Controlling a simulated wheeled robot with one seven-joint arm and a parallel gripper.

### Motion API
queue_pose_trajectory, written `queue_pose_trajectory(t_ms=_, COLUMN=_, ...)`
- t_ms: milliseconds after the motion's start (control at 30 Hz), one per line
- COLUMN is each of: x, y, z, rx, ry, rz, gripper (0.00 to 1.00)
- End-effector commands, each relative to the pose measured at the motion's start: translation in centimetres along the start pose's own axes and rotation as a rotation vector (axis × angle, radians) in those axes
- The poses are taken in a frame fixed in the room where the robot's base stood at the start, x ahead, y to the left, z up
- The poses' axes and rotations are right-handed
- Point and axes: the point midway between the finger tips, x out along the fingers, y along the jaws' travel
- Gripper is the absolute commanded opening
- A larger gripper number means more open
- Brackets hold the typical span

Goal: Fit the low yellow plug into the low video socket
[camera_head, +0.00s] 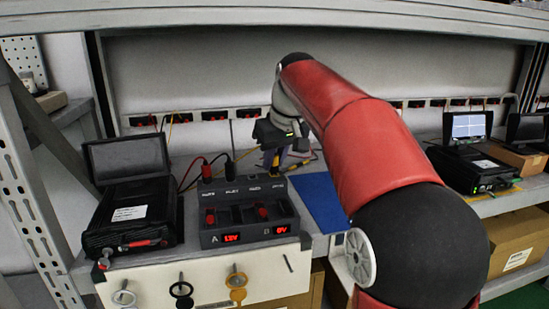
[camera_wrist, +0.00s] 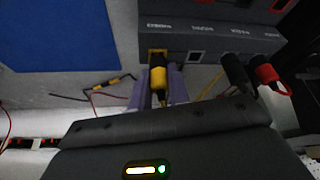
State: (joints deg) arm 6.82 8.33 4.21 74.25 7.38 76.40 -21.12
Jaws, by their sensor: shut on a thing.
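The yellow plug (camera_wrist: 158,77), with a black tail end, is between the two pale purple fingers of my gripper (camera_wrist: 158,86) in the wrist view. My gripper is shut on it. The plug's front meets a yellow-edged socket (camera_wrist: 151,54) in the side of a dark grey box (camera_wrist: 210,42). How deep the plug sits cannot be told. In the head view my gripper (camera_head: 273,163) is at the far right edge of that box (camera_head: 208,222); the plug and socket are hard to make out there.
Black and red plugs (camera_wrist: 265,73) stand in the same box side. A loose yellow-and-black lead (camera_wrist: 115,83) lies on the shelf. A blue mat (camera_head: 318,203) lies right of the box, a black monitor unit (camera_head: 130,215) left. Hooks with rings (camera_head: 181,289) hang in front.

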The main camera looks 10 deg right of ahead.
Motion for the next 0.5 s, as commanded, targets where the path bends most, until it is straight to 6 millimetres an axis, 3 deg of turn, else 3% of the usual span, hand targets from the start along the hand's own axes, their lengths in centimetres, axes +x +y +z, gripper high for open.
queue_pose_trajectory(t_ms=500, x=0.6, y=0.0, z=0.23, rx=0.0, ry=0.002, rz=0.001, gripper=0.03)
